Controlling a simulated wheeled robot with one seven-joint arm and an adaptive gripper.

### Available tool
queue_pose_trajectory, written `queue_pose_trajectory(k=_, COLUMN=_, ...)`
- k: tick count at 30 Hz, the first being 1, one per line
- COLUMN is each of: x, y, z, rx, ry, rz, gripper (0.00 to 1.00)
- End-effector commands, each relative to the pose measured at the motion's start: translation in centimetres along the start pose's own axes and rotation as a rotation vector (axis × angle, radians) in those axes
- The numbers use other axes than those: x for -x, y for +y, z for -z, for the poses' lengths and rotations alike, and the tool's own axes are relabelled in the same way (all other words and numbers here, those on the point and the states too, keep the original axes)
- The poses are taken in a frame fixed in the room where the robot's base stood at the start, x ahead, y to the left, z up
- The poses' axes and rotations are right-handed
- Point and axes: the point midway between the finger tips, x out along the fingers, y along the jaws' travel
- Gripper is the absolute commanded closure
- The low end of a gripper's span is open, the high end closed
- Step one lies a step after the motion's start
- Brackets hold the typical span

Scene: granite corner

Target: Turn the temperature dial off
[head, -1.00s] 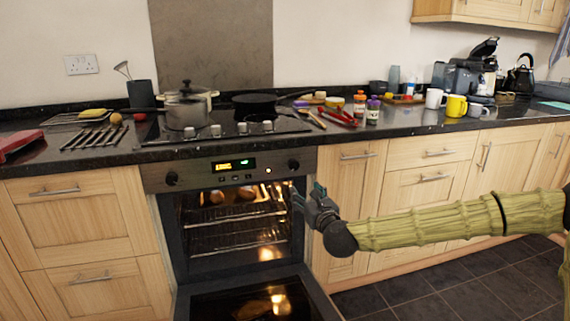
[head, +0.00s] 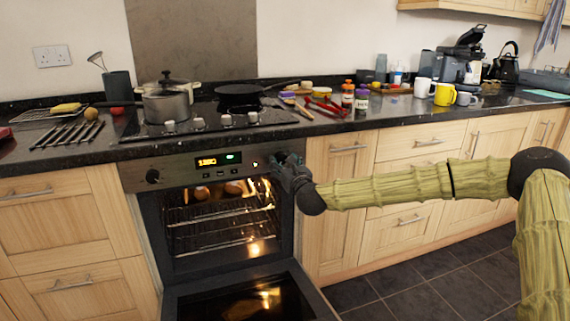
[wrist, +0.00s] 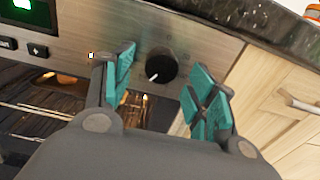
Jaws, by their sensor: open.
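My gripper (head: 285,163) is at the right end of the oven's control panel in the head view. In the wrist view its two teal-padded fingers (wrist: 163,88) are open, one on each side of a round black dial (wrist: 161,67). The fingers look apart from the dial, which has a white pointer mark aimed to the lower left. In the head view this dial is hidden by my gripper. A second black knob (head: 152,176) is at the left end of the panel. The lit display (head: 217,160) sits between them.
The oven door (head: 245,294) hangs open below, with racks and food in the lit oven (head: 220,215). The worktop above carries a pot (head: 166,103), a pan (head: 240,96) and several jars. Wooden cupboards (head: 340,175) stand to the right.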

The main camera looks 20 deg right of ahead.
Motion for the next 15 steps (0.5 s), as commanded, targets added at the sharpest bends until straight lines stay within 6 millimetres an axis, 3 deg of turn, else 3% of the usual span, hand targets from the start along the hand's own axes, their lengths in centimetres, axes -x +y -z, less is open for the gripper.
queue_pose_trajectory(k=6, x=-1.4, y=-0.2, z=0.0, rx=0.0, ry=0.0, rz=0.002, gripper=0.43)
queue_pose_trajectory(k=15, x=-1.5, y=-0.3, z=0.0, rx=0.0, ry=0.0, rz=0.004, gripper=0.43)
